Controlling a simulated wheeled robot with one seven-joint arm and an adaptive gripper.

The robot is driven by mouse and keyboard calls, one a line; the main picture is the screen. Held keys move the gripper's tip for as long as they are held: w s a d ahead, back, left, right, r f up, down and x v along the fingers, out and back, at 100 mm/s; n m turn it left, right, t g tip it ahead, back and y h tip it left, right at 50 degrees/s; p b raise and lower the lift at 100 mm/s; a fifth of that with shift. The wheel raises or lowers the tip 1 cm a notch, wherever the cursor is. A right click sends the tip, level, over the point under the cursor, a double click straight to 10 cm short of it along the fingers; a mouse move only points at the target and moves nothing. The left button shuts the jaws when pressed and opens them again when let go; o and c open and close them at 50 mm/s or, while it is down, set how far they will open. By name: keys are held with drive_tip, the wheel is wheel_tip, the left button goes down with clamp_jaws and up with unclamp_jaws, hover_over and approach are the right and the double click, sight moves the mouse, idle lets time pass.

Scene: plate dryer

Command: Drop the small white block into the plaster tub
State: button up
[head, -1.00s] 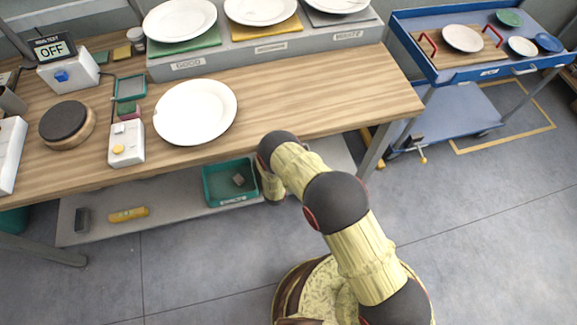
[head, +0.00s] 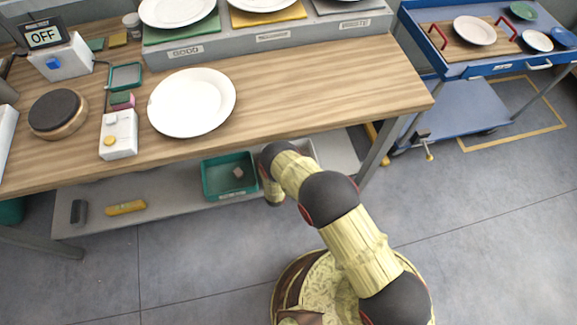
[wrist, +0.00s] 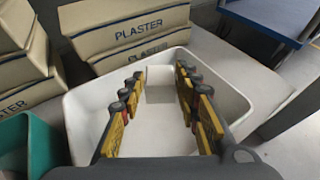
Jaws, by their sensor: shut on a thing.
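In the wrist view my gripper (wrist: 158,85), with yellow-padded fingers, points into a white tub (wrist: 88,115). The small white block (wrist: 160,94) shows pale between the fingertips, and the jaws are shut on it. It blends with the tub's white inside, so its height above the tub floor is hard to tell. Boxes or bags marked PLASTER stand behind and to the left of the tub. My gripper is hidden there behind the arm.
A green bin (head: 229,195) with a small greyish block (head: 238,172) stands left of the tub on the lower shelf (head: 175,190). The wooden tabletop (head: 300,90) overhangs the shelf, and a table leg (head: 378,150) stands to the right. A blue cart (head: 450,110) is farther right.

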drive_tip(key=shift+f, duration=0.6)
drive_tip(key=o, duration=1.3)
drive_tip(key=shift+c, duration=0.2)
drive_tip(key=v, duration=1.2)
drive_tip(key=shift+a+f, duration=0.1)
